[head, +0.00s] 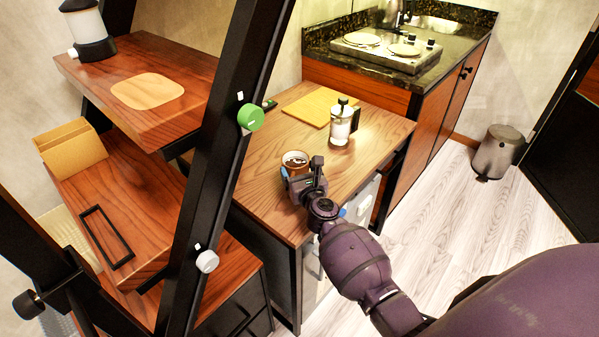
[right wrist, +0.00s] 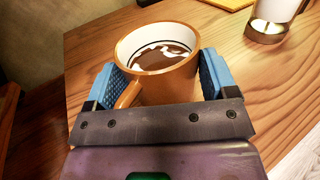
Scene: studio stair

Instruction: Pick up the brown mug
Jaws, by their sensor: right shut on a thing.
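The brown mug (head: 294,157) stands on the wooden table, with a dark drink and white foam in it. It also shows large in the right wrist view (right wrist: 160,84), upright, with its handle toward the gripper's palm. My right gripper (head: 297,172) reaches it from the front. Its blue finger pads (right wrist: 163,78) lie on either side of the mug, shut on it. The gripper hides the mug's lower part in the head view. I cannot tell whether the mug's base touches the table. My left gripper is not in view.
A French press (head: 343,124) stands behind and right of the mug, near a yellow board (head: 312,107). The wooden table (head: 373,140) is bare to the right. A bin (head: 498,152) stands on the floor.

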